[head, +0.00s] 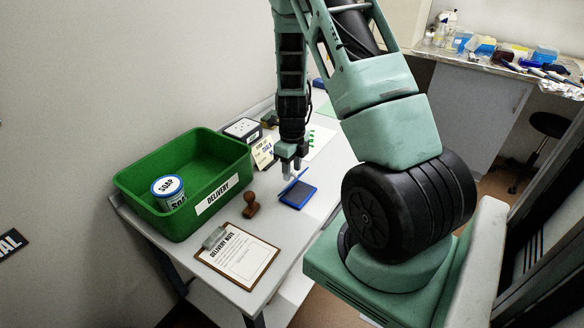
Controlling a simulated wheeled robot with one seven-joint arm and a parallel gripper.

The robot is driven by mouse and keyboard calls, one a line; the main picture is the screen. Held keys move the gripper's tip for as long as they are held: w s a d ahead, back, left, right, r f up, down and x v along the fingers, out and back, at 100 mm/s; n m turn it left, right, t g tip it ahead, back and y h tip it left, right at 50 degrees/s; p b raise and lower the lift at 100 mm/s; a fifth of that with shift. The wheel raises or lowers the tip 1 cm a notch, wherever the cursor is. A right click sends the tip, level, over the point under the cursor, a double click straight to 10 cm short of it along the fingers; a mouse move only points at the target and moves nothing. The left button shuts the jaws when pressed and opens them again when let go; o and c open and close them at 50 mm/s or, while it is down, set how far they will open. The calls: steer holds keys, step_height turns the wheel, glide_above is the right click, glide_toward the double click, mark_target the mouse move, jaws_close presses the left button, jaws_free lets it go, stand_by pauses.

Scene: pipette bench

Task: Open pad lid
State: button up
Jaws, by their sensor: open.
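The blue ink pad (298,195) lies on the table right of the wooden stamp. A thin pale-blue edge slants up from its far left side, and this looks like the lid (294,181) standing partly raised. My gripper (291,171) points down just above and behind the pad, with its fingers apart at the slanted edge. I cannot tell whether a finger touches the lid. The fingertips are small and partly blend with the lid.
A green delivery crate (135,190) holding a soap tin (170,193) stands at the left. A wooden stamp (251,206) and a clipboard with a delivery note (237,255) are near the front. A small card (263,152) and a white-topped box (242,130) stand behind.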

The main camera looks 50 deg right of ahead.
steer(key=shift+c, duration=0.3)
jaws_close()
steer(key=shift+w, duration=0.1)
